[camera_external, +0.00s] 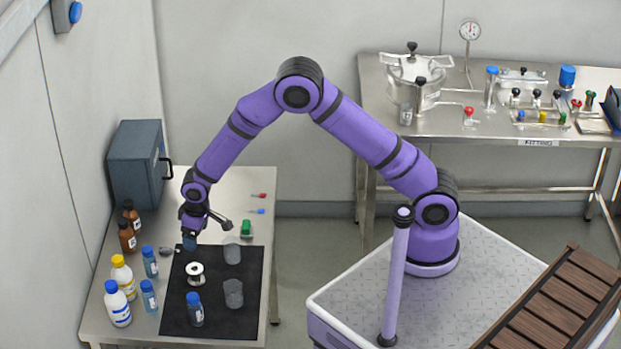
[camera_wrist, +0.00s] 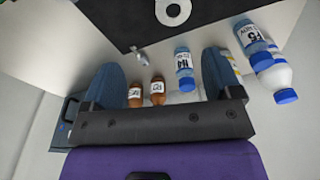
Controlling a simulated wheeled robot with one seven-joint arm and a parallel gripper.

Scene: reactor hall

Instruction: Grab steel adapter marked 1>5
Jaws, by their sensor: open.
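No marking 1>5 is readable on any part. A small grey metal piece (camera_external: 165,251) lies just left of the black mat (camera_external: 215,322); it also shows in the wrist view (camera_wrist: 140,57), above and between my fingers. A pale spool-like piece with a dark centre hole (camera_external: 195,273) stands on the mat; its ring-shaped top shows at the upper edge of the wrist view (camera_wrist: 173,12). I cannot tell which is the adapter. My gripper (camera_external: 190,243) is above the mat's far left corner, behind the spool-like piece. In the wrist view its blue fingers (camera_wrist: 160,70) are apart and empty.
Two clear beakers (camera_external: 233,293) and a blue-capped bottle (camera_external: 195,310) stand on the mat. Brown bottles (camera_external: 127,237), blue bottles (camera_external: 149,297) and white bottles (camera_external: 118,304) crowd the table's left side. A grey box (camera_external: 138,165) stands behind.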

